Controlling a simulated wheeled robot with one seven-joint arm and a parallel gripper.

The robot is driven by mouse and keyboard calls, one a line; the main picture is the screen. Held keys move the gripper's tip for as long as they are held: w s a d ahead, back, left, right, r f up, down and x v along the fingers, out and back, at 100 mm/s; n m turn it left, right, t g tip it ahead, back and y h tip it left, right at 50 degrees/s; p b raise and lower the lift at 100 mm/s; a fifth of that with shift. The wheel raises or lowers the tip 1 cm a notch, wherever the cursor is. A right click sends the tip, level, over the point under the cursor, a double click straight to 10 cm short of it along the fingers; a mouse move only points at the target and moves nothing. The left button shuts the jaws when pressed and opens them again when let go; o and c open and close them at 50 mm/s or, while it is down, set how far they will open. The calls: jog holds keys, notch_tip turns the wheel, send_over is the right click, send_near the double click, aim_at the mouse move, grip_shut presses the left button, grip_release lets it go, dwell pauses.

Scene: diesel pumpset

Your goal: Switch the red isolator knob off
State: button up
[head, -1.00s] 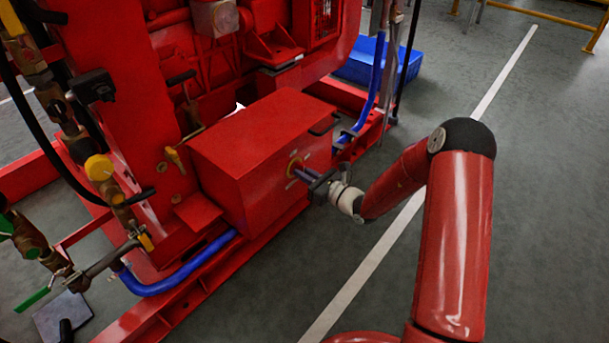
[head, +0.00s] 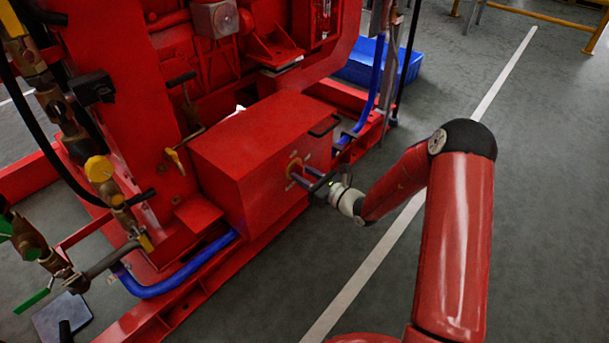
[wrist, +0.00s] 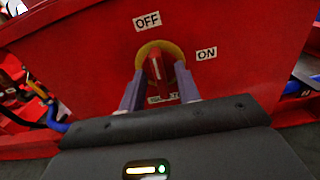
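The red isolator knob (wrist: 154,69) sits on a round yellow plate (wrist: 173,46) on the red box face in the wrist view. Its white line points up and slightly left, towards the OFF label (wrist: 147,20). The ON label (wrist: 206,54) is to the right. My gripper (wrist: 159,75) is open, with one grey finger on each side of the knob and a small gap showing.
The red box (head: 250,140) stands on the pumpset's red base rail. Blue hoses run past it, one at lower left (head: 185,278) and one at right (head: 372,90). A blue crate (head: 355,66) lies behind.

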jog(key=v, duration=0.7)
jog(key=shift+s+d, duration=0.2)
jog(key=shift+d, duration=0.1)
jog(key=shift+p, duration=0.3)
